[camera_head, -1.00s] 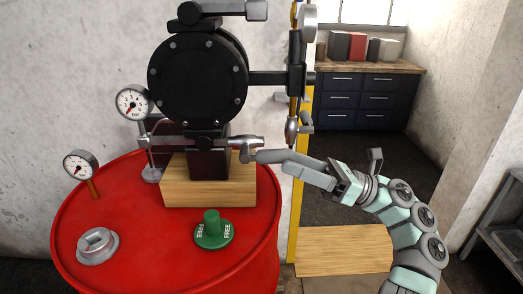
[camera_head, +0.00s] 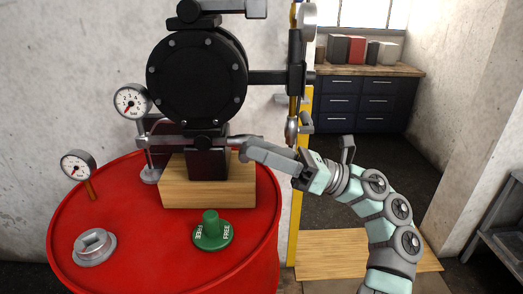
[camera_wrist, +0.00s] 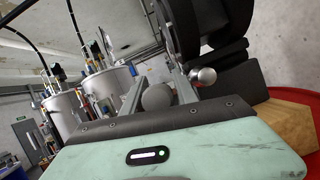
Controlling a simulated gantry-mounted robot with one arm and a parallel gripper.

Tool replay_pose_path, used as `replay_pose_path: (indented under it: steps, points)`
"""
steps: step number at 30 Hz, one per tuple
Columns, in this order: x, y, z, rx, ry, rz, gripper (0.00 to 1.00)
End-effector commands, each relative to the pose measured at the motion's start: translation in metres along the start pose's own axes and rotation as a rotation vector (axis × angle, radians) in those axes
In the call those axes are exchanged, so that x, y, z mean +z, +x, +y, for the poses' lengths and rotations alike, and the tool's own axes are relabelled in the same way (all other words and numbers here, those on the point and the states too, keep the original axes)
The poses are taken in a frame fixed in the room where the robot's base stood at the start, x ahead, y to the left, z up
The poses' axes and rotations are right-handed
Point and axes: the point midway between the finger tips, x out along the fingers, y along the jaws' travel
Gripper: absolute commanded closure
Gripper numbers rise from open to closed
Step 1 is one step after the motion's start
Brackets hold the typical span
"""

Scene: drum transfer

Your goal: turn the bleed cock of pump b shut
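The black pump (camera_head: 197,80) stands on a wooden block on a red drum; no letter marking it as pump b is readable. A grey metal fitting (camera_head: 218,141) runs right from its foot, and which part is the bleed cock is unclear. My gripper (camera_head: 246,152) reaches in from the right with its fingertips at that fitting's right end. In the wrist view my gripper (camera_wrist: 160,82) has its two fingers apart, with a round grey knob (camera_wrist: 158,97) between them. Contact cannot be told. A second shiny knob (camera_wrist: 203,76) sits just right of the right finger.
The red drum (camera_head: 150,255) carries a green FREE cap (camera_head: 212,232), a grey bung (camera_head: 94,246) and a small gauge (camera_head: 78,165). Another gauge (camera_head: 131,101) is on the pump's left. A yellow post (camera_head: 304,120) and vertical pipework stand right of the pump, close behind my gripper.

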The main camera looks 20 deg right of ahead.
Motion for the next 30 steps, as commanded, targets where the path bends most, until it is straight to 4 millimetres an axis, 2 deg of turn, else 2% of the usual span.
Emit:
replay_pose_path:
  steps: [1,12,30]
  points:
    - [0.0000,-0.0001,0.0000,0.000,0.000,0.000,0.70]
    - [0.0001,-0.0002,0.0002,0.000,0.000,0.000,1.00]
    - [0.0002,0.0000,0.0005,0.001,-0.001,0.000,1.00]
